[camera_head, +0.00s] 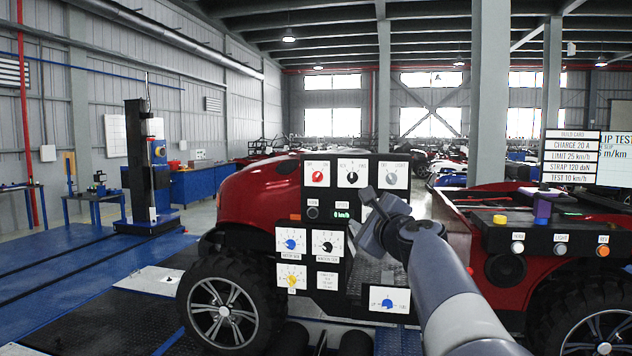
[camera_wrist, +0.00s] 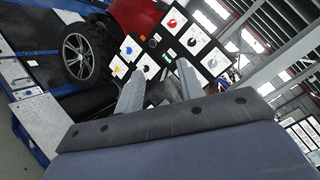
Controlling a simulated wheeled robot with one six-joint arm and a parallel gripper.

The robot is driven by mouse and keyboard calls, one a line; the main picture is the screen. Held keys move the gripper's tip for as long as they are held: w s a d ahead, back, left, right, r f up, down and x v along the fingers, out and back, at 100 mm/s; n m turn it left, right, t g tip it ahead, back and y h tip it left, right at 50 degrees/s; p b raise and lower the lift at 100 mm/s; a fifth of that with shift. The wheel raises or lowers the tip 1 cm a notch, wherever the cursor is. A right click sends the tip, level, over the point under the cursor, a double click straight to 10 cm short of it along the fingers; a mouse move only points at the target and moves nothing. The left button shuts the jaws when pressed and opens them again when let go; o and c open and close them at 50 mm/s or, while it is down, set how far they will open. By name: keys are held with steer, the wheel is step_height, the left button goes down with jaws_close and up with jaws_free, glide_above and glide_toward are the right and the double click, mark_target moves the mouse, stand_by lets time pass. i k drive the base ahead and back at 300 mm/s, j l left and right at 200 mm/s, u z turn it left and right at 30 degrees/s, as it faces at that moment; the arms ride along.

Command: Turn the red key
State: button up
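The red key (camera_head: 318,176) is a small red knob on a white plate at the top left of the black control panel (camera_head: 331,211). In the wrist view the red key (camera_wrist: 172,23) shows at the upper middle, beyond my fingertips and apart from them. My gripper (camera_head: 368,208) is in front of the panel's right side, lower and to the right of the red key. In the wrist view my gripper (camera_wrist: 160,66) has its two fingers spread apart with nothing between them. Nothing covers the red key in either view.
Beside the red key are a black knob (camera_head: 352,173) and a grey knob (camera_head: 391,178). Blue (camera_head: 290,244), black (camera_head: 327,246) and yellow (camera_head: 292,281) knobs sit lower. A red vehicle (camera_head: 257,190) stands behind the panel. A purple-topped item (camera_head: 542,208) stands on the right console.

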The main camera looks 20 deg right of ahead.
mark_target(317, 176)
steer(key=i+j+z, duration=0.4)
steer(key=i+j, duration=0.3)
steer(key=i+j+z, duration=0.2)
steer(key=i+j, duration=0.25)
steer(key=i+j+z, duration=0.15)
steer(key=i+j, duration=0.15)
steer(key=j, duration=0.15)
steer(key=i+j+z, duration=0.2)
steer(key=j, duration=0.35)
steer(key=i, duration=0.1)
